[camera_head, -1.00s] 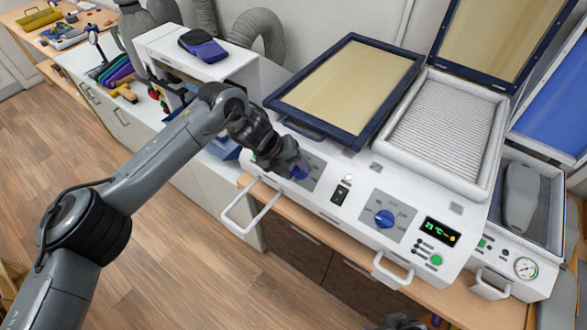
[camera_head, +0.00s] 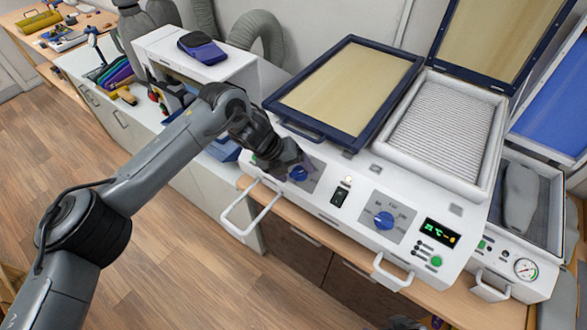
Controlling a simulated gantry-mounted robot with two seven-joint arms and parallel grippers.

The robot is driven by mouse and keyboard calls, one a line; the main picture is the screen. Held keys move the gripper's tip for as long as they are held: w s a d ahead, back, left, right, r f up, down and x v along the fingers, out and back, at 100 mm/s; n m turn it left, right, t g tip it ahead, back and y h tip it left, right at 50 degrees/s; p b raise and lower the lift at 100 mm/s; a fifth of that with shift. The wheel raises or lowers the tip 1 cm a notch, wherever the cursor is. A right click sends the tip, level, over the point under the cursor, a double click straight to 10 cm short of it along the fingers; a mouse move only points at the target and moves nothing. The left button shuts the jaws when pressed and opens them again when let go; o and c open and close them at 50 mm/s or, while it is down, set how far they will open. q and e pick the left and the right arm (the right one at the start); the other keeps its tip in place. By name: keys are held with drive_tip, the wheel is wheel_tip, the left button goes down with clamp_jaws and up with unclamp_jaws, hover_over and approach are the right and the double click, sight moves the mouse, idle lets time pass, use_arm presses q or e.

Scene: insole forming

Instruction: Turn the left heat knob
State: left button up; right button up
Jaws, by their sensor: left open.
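The left heat knob (camera_head: 298,174) is a blue dial on a grey plate at the left of the white machine's (camera_head: 330,212) front panel. My left gripper (camera_head: 289,164) is open just left of the knob, close to it. Whether the fingers touch the knob cannot be told. The left part of the knob's plate is hidden behind the gripper. A second blue knob (camera_head: 384,219) sits further right on the panel. My right gripper is not clearly in view.
A white handle (camera_head: 250,212) juts out below the left gripper, and another handle (camera_head: 392,272) sits further right. A black switch (camera_head: 339,197) and a green-lit display (camera_head: 440,232) are on the panel. A blue-framed lid (camera_head: 348,90) lies above.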

use_arm(q)
drive_tip(key=v, duration=1)
drive_tip(key=shift+a+r+b, duration=0.15)
drive_tip(key=shift+r+b, duration=0.2)
drive_tip(key=shift+b, duration=0.1)
